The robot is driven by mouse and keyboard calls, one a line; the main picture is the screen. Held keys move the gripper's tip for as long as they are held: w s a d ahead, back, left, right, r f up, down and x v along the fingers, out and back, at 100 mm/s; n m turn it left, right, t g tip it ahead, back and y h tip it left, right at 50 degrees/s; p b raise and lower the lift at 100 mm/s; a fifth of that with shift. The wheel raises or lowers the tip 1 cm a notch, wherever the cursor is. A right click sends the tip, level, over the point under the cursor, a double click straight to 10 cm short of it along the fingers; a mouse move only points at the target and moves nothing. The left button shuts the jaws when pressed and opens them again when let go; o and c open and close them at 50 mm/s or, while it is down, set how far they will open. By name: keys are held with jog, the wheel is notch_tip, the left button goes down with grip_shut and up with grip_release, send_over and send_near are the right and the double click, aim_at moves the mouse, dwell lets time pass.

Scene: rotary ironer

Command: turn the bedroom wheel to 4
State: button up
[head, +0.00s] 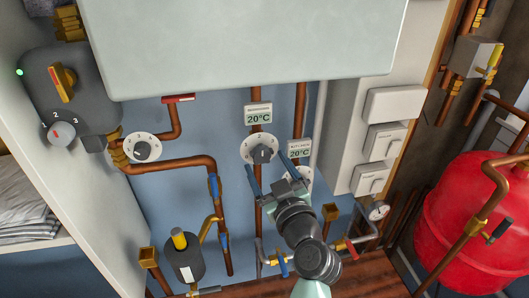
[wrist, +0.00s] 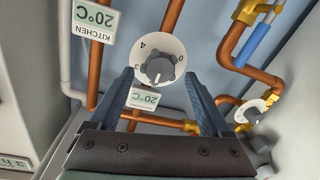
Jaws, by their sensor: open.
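The middle wheel is a white numbered disc (head: 249,152) with a grey knob (head: 262,154), under a 20°C display (head: 258,114) whose name I cannot read. A 2 shows at its top. In the wrist view the wheel (wrist: 172,46) appears upside down with 4, 3 and 0 visible; the knob's (wrist: 159,66) pale mark points towards the display, on the 2 side. My gripper (head: 267,164) is open and empty. In the wrist view its two blue fingers (wrist: 158,77) flank the knob in the picture, without visible contact.
The kitchen display (head: 299,150) and its partly hidden wheel are close on the right. Another white wheel (head: 142,147) is at the left. Copper pipes (head: 223,225) run around the wheels, and a white cabinet (head: 240,45) overhangs above. A red tank (head: 470,225) stands far right.

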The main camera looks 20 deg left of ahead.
aim_at(262, 155)
jog(key=shift+x, duration=1.3)
grip_shut()
